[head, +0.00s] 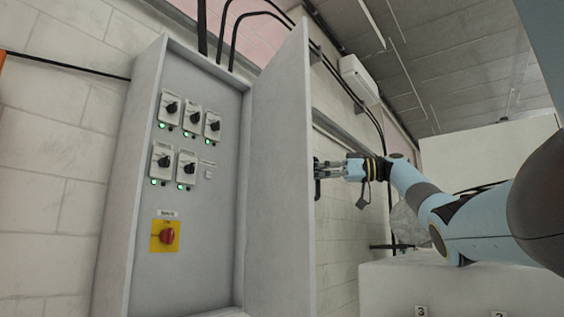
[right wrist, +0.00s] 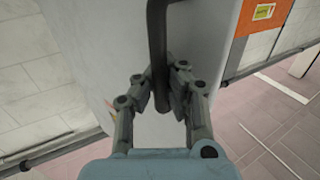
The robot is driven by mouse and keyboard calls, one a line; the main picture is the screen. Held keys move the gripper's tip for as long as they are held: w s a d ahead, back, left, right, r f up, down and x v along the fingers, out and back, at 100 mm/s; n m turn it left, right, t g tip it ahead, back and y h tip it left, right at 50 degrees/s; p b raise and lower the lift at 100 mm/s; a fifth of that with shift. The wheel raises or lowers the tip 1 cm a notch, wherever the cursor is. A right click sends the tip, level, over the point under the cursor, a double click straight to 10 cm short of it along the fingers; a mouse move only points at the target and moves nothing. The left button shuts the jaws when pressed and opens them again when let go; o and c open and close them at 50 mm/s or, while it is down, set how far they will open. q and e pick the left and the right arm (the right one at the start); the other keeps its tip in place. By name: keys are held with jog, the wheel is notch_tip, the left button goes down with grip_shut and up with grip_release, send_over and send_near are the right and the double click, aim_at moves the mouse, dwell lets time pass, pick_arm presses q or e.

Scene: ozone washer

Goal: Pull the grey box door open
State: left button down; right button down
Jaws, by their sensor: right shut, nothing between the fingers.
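The grey box (head: 185,215) stands against the wall in the head view. Its door (head: 278,170) is swung wide open on the right side, so the inner panel with switches shows. The dark door handle (right wrist: 157,40) runs down the door's outer face in the right wrist view, and a bit of it shows at the door's edge in the head view (head: 317,188). My right gripper (head: 322,168) is at the handle, shut with nothing held. Its fingertips (right wrist: 164,92) lie around the handle's lower part; contact is unclear. My left gripper is not in view.
The panel carries several black rotary switches (head: 190,168) with green lights and a red knob (head: 167,236) on a yellow plate. A white numbered block (head: 385,290) stands below my right arm. Black cables (head: 265,14) run above the box.

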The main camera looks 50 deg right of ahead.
jog(key=c, duration=1.7)
grip_release()
jog(key=shift+s+d+f, duration=0.1)
jog(key=shift+s+d, duration=0.1)
jog(key=shift+d, duration=0.25)
jog(key=shift+s+d+f, duration=0.1)
jog(key=shift+s+d, duration=0.1)
jog(key=shift+d, duration=0.2)
jog(key=shift+o, duration=1.3)
jog(key=shift+a+r, duration=0.1)
jog(key=shift+a, duration=0.15)
jog(key=shift+o, duration=0.5)
jog(key=shift+w+a+r, duration=0.15)
jog(key=shift+w+a, duration=0.15)
jog(key=shift+a, duration=0.15)
jog(key=v, duration=0.7)
jog(key=shift+s+d, duration=0.2)
jog(key=shift+d, duration=0.05)
